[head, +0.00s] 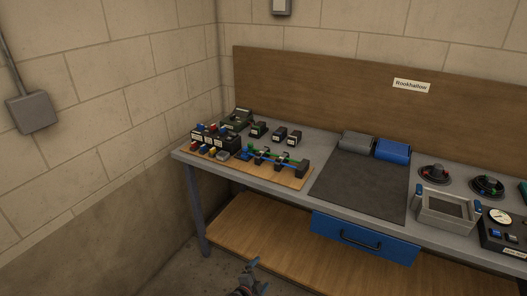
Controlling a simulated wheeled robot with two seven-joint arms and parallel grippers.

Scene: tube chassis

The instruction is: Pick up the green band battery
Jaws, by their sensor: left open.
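Several small dark blocks that look like batteries stand at the back left of the workbench. One dark block (258,129) is left of two others, (280,133) and (294,138); the band colours are too small to tell. A tube chassis (274,160) with green and blue parts lies on a wooden board in front of them. My left gripper (254,264) is open and empty at the bottom of the head view, low in front of the bench and well away from the blocks. My right gripper is not in view.
The grey bench (324,146) carries a dark mat (362,186), a grey case (357,141) and a blue case (393,151). A grey box (446,210) and a gauge unit (502,229) stand at right. A dark rack (215,137) of coloured parts stands at left. The mat is clear.

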